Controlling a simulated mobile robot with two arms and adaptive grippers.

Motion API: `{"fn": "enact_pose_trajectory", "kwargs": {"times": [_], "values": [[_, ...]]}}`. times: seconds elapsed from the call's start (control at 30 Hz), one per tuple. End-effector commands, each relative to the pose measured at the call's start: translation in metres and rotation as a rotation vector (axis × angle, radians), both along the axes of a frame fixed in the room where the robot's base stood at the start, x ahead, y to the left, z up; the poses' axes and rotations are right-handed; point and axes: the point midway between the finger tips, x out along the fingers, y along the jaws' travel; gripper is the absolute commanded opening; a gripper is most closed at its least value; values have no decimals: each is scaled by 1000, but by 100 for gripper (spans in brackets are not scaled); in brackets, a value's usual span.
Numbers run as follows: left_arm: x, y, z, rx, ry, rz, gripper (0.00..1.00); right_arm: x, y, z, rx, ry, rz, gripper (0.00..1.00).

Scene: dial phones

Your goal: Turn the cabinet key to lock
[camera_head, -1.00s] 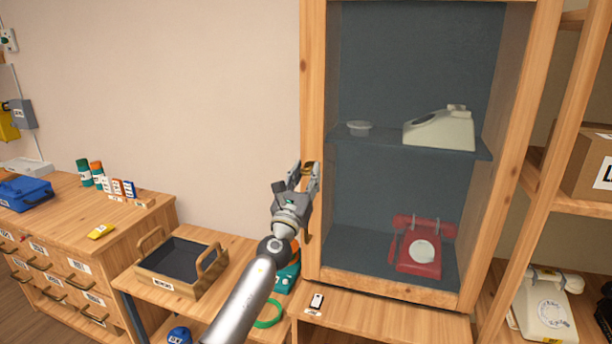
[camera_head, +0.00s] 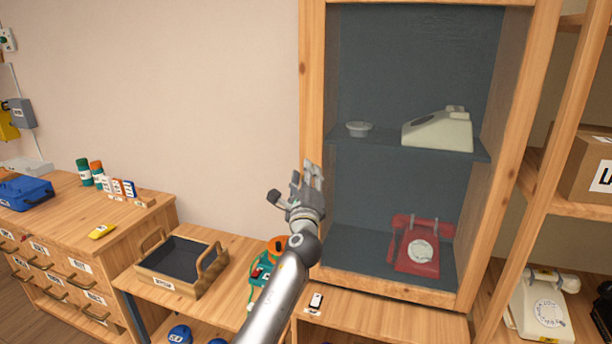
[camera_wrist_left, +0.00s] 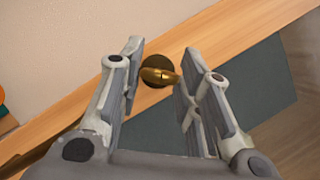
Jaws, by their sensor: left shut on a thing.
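The brass key (camera_wrist_left: 158,75) sits in a round lock on the wooden door frame in the left wrist view. It is between the fingers of my left gripper (camera_wrist_left: 160,62), which is shut on it, though a gap beside the key seems to show from this angle. In the head view my left gripper (camera_head: 308,172) is at the left stile of the cabinet (camera_head: 312,60), and it hides the key and lock. The glazed cabinet door appears closed. My right gripper is not in view.
Cardboard box (camera_head: 590,165) at right.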

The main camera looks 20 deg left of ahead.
Motion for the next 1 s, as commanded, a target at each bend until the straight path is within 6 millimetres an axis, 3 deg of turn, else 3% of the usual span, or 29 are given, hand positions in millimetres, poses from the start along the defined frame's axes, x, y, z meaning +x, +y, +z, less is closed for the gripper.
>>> {"fn": "enact_pose_trajectory", "kwargs": {"times": [0.6, 1.0], "values": [[0, -1, 3, -547, 19, 1, 8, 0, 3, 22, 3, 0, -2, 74], [0, 0, 2, -719, 25, 2, 8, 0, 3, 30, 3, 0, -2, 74]]}}
